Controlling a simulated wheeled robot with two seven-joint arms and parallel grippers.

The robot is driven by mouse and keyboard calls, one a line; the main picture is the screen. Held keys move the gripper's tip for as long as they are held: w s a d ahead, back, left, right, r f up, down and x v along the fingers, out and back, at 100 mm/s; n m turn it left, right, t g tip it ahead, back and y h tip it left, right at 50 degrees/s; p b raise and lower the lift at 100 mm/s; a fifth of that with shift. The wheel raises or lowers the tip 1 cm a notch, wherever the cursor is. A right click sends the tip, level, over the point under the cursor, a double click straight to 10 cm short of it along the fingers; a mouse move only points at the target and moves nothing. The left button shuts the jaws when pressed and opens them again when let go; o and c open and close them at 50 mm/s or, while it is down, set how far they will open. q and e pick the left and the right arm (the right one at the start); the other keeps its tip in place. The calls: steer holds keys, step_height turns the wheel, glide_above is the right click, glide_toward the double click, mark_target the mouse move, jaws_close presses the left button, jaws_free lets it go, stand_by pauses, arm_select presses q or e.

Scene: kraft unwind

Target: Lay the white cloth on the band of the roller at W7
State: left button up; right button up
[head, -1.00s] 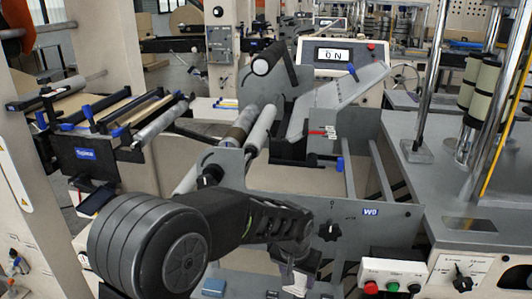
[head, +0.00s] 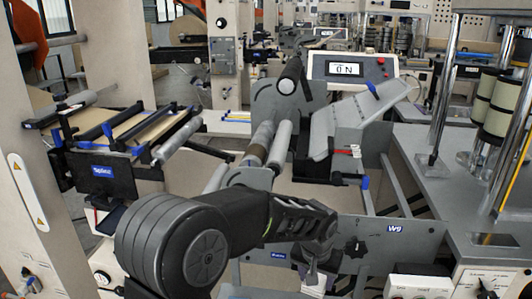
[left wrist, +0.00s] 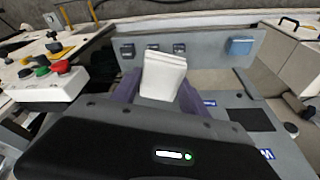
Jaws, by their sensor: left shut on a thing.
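The white cloth (left wrist: 163,74) is a small folded pad, standing up between my left gripper's fingers in the left wrist view. In the head view my left gripper (head: 317,268) points down at the lower middle, in front of a grey panel marked W9 (head: 395,229). A bit of the cloth (head: 312,284) shows beneath it. Behind my left arm, a roller with a brownish band (head: 258,143) lies beside a plain grey roller (head: 280,146). The cloth is apart from both rollers. I cannot make out a W7 label. My right gripper is out of view.
The grey side panel and my own arm stand between the cloth and the rollers in the head view. A sloped grey plate (head: 350,125) and a display box (head: 350,70) are behind. A button box (left wrist: 55,80) and a blue block (left wrist: 241,47) show in the left wrist view.

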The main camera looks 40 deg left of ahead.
arm_select(q)
steer(key=s+a+r+n+y+p, duration=0.1)
steer(key=a+r+n+p, duration=0.3)
steer(key=a+r, duration=0.7)
steer(key=s+a+r+n+y+p, duration=0.1)
steer(key=s+a+r+n+p, duration=0.3)
steer(key=a+r+p, duration=0.3)
steer(key=a+r, duration=0.4)
steer(key=r, duration=0.1)
steer(key=shift+r+g, duration=0.35)
steer(key=shift+g, duration=0.05)
steer(key=shift+d, duration=0.1)
